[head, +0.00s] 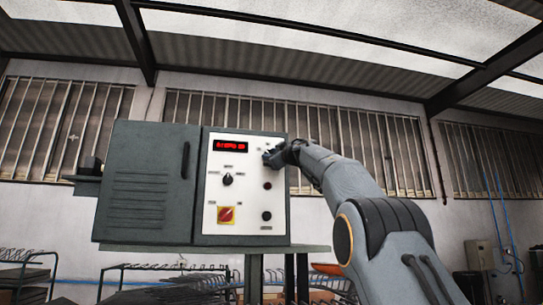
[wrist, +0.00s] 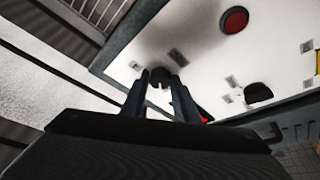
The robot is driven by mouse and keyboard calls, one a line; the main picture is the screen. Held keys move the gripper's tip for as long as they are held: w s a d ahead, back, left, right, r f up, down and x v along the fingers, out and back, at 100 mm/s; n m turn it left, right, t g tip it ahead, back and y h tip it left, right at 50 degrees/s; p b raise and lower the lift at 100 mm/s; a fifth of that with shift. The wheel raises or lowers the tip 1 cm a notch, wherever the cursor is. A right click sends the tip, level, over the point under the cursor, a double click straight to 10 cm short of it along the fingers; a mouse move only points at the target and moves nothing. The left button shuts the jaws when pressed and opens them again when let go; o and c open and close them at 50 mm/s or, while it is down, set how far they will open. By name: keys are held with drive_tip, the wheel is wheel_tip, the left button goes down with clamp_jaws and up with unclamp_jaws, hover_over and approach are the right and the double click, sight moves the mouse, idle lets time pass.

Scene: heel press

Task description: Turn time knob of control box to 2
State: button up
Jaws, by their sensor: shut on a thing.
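The control box (head: 245,215) stands on a table, with a white front panel facing me. The panel also shows in the wrist view (wrist: 205,45). My gripper (head: 270,157) is at the panel's upper right. In the wrist view its two fingers (wrist: 160,85) are shut on a small dark knob (wrist: 159,76) at the panel, which appears to be the time knob. The fingers hide most of this knob, and I cannot read its setting. A red display (head: 231,146) is lit at the panel's upper left; its text is too small to read surely.
A black selector knob (head: 227,179), a red-on-yellow switch (head: 226,214), a dark red button (head: 267,186) and a black knob (head: 266,216) are on the panel. The grey cabinet door (head: 150,182) is at left. Wire racks (head: 165,268) stand behind.

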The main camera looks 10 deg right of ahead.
drive_tip(key=o, duration=1.1)
drive_tip(key=shift+c, duration=0.2)
drive_tip(key=shift+s, duration=0.1)
drive_tip(key=b+v, duration=0.6)
drive_tip(key=v, duration=0.1)
drive_tip(key=shift+s+f+b, duration=0.15)
drive_tip(key=shift+s+b, duration=0.15)
drive_tip(key=shift+b, duration=0.05)
drive_tip(key=shift+d, duration=0.1)
